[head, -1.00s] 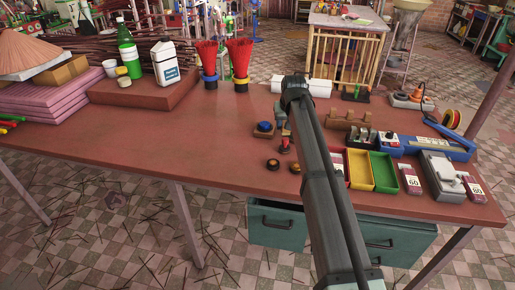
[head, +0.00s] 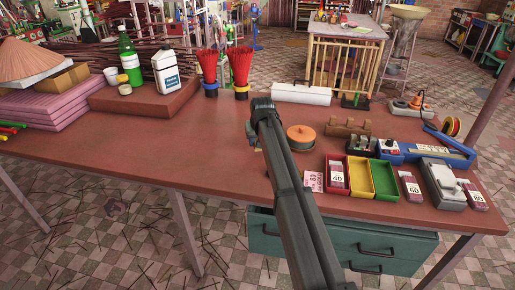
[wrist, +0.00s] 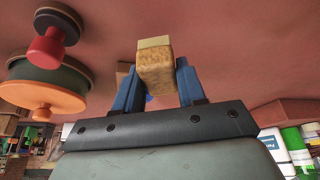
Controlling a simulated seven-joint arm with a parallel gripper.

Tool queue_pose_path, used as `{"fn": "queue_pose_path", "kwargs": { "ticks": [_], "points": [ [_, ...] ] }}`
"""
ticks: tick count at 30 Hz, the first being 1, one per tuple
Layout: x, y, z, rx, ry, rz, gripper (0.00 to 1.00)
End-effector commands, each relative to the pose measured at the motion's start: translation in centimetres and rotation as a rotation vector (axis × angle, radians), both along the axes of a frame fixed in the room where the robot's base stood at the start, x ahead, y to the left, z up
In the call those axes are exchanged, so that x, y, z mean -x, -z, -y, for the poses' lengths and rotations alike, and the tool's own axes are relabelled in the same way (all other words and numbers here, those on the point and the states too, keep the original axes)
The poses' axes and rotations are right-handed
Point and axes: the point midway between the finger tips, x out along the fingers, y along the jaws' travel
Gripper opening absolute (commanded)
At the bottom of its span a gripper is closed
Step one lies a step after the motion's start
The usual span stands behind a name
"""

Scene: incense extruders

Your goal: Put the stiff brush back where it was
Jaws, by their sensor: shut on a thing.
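In the wrist view my gripper (wrist: 158,64) has its two blue fingers on either side of a tan block with a paler end, which I take to be the stiff brush (wrist: 154,72). It is shut on it. The brush points away from the palm, above the reddish-brown bench top. Whether it touches the bench I cannot tell. In the head view my arm hides the fingers and nearly all of the brush. No marked resting place for the brush can be made out.
An orange-topped round pot (head: 301,134) stands just right of my arm. Red incense bundles (head: 239,68) stand at the back. The bench's left middle (head: 150,140) is clear.

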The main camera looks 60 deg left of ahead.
Motion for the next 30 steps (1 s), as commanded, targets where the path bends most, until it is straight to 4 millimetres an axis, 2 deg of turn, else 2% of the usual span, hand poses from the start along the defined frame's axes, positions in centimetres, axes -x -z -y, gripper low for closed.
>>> {"fn": "queue_pose_path", "kwargs": {
  "ticks": [9, 22, 23, 30],
  "points": [
    [0.0, 3.4, 0.0, 0.001, 0.000, 0.000, 0.16],
    [0.0, 3.8, 0.0, 0.000, 0.000, 0.000, 0.16],
    [0.0, 3.8, 0.0, 0.000, 0.000, 0.000, 0.42],
    [0.0, 3.8, 0.0, 0.000, 0.000, 0.000, 0.65]
  ]
}}
